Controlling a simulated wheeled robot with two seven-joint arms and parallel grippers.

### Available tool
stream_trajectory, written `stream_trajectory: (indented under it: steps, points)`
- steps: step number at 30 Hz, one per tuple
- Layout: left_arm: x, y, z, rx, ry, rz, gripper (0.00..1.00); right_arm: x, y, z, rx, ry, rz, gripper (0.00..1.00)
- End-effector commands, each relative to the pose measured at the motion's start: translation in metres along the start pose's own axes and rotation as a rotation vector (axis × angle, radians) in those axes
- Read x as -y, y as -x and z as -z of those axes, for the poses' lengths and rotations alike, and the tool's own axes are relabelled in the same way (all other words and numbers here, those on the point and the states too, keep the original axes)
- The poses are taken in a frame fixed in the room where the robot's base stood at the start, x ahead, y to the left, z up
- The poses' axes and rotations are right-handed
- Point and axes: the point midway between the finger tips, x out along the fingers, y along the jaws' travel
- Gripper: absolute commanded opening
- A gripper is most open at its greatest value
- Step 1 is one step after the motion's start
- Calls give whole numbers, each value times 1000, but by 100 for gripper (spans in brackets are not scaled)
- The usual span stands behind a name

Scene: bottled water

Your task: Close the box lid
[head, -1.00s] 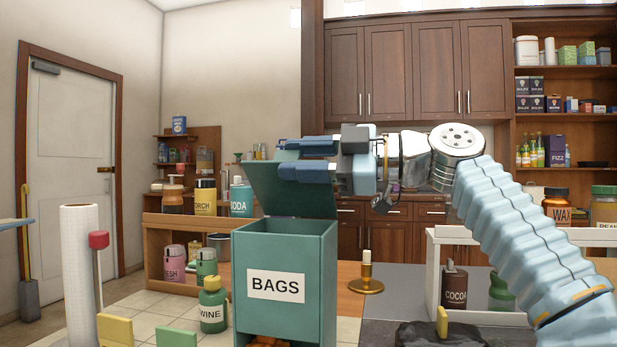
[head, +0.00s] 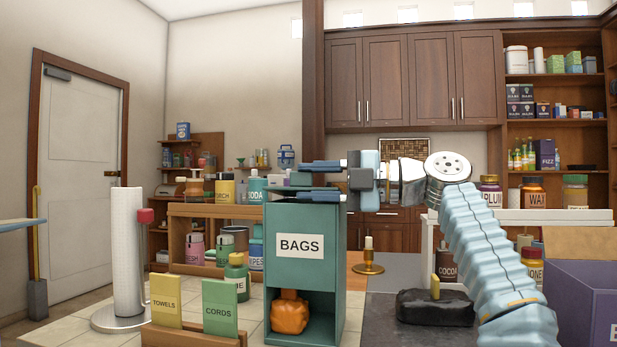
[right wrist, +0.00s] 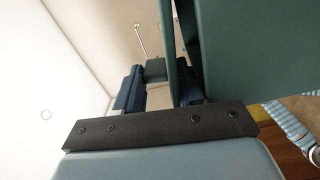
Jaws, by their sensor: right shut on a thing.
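The teal box labelled BAGS (head: 332,240) stands upright in the middle of the head view, with an open lower front. Its lid (head: 300,180) now shows as a thin, low strip near the box top, partly hidden by the fingers. I cannot tell whether it touches the rim. My right gripper (head: 318,180) reaches in from the right, just above the box top, its fingers one above the other and shut on the lid. In the right wrist view a green piece (right wrist: 155,70) sits between the fingers, beside a larger green panel (right wrist: 240,50). My left gripper is out of view.
An orange bag (head: 290,312) sits in the box's lower opening. A card holder with TOWELS (head: 167,303) and CORDS (head: 219,308) cards and a paper-towel roll (head: 129,250) stand left. A candle holder (head: 368,262) and a dark stone-like block (head: 435,307) are right.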

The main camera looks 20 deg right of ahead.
Motion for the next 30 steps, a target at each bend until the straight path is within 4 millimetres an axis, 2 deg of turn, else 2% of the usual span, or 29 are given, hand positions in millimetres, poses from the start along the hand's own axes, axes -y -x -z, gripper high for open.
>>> stream_trajectory:
  steps: [13,14,16,30]
  points:
    - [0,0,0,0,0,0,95,0,1,-2,3,11,0,0]
    - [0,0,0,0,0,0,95,0,1,-2,3,11,0,43]
    - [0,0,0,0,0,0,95,0,1,-2,3,10,0,54]
    - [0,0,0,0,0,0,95,2,0,-1,-1,0,5,55]
